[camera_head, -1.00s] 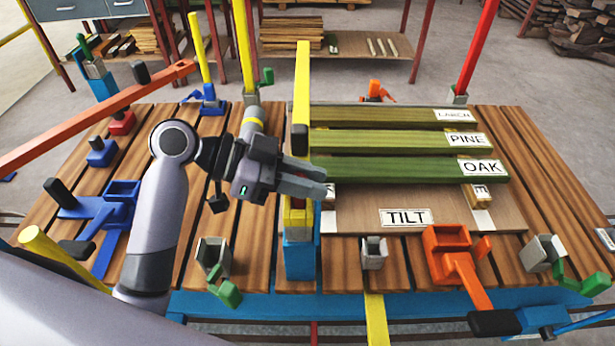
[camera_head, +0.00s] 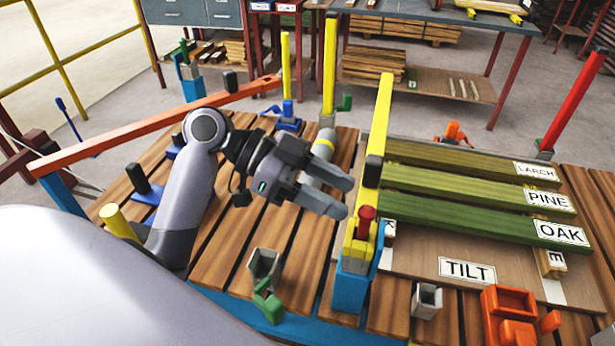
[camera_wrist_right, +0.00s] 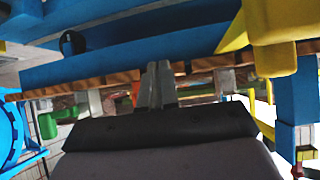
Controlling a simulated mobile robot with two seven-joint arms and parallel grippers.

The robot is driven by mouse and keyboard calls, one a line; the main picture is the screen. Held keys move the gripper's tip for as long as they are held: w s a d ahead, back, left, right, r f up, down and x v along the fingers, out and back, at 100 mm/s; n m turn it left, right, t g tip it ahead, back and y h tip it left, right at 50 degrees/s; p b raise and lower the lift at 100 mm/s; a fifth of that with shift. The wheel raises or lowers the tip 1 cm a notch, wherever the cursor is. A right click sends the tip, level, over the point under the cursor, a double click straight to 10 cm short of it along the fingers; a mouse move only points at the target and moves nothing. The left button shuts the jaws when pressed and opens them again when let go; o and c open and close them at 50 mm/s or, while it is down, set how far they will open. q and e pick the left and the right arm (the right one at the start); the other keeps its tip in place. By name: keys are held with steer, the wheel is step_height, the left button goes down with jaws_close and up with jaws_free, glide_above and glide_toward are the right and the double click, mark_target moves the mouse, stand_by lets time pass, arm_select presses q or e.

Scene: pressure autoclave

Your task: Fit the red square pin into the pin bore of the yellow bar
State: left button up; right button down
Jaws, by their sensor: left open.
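The yellow bar (camera_head: 380,125) runs away from me over the slatted table, its near end at a yellow block on a blue post (camera_head: 351,288). The red pin (camera_head: 366,220) stands upright at this near end, its dark red head showing; its lower part is hidden, so I cannot tell how deep it sits. My left gripper (camera_head: 342,198) is open and empty, just left of the pin and bar, fingers pointing right. My right gripper (camera_wrist_right: 158,85) shows only in the right wrist view, its fingers close together with nothing visible between them, near the table's blue frame.
Green boards labelled LARCH, PINE and OAK (camera_head: 470,220) lie right of the bar on a panel marked TILT (camera_head: 410,255). Grey sockets (camera_head: 427,300) and an orange clamp (camera_head: 510,310) stand along the front. An orange rail (camera_head: 150,130) passes behind my left arm. A yellow part (camera_wrist_right: 270,35) hangs upper right in the wrist view.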

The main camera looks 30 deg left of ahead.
arm_select(q)
steer(key=shift+v, duration=2.4)
